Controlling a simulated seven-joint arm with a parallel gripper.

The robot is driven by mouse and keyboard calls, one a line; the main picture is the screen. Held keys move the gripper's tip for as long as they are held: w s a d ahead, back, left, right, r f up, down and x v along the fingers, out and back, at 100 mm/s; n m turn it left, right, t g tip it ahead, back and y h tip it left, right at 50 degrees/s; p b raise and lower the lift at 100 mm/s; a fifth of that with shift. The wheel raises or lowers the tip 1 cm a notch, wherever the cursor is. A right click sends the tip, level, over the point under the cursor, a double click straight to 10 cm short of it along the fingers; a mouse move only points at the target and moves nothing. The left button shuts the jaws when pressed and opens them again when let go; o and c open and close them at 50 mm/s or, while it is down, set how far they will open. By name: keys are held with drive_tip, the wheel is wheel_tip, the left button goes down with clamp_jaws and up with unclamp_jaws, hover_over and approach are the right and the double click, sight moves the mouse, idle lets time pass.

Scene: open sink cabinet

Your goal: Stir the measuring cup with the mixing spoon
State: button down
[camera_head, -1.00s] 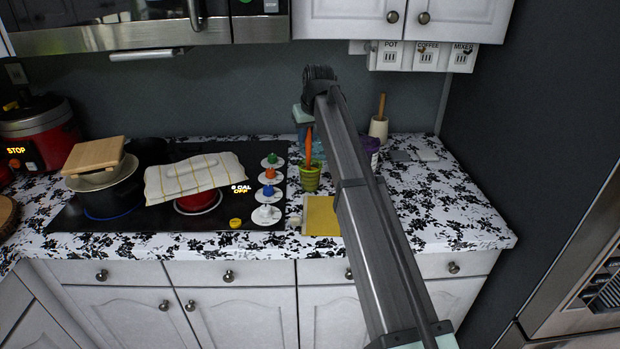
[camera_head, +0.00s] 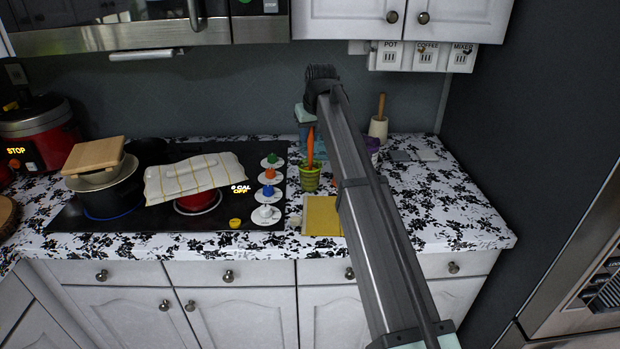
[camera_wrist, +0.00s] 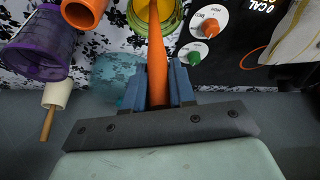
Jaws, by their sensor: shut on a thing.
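The mixing spoon is orange, and its handle (camera_head: 310,147) stands nearly upright in the head view. My gripper is shut on the upper handle; in the wrist view its blue fingers (camera_wrist: 156,88) sit on both sides of the orange handle (camera_wrist: 157,55). The spoon's lower end goes into a green striped cup (camera_head: 310,181), which looks like the measuring cup. In the wrist view the cup (camera_wrist: 139,18) shows a yellow inside at the top edge. The spoon's tip is hidden inside it. In the head view my arm covers much of the gripper.
A purple container (camera_wrist: 38,50) and an orange cup (camera_wrist: 85,11) stand close beside the green cup. A white holder with a wooden handle (camera_head: 379,127) is at the back. A yellow board (camera_head: 321,216) lies in front. Stove knobs (camera_head: 268,190) are left. The right counter is mostly clear.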

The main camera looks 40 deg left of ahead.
drive_tip(key=shift+r, duration=4.15)
drive_tip(key=shift+r, duration=2)
drive_tip(key=shift+d, duration=0.1)
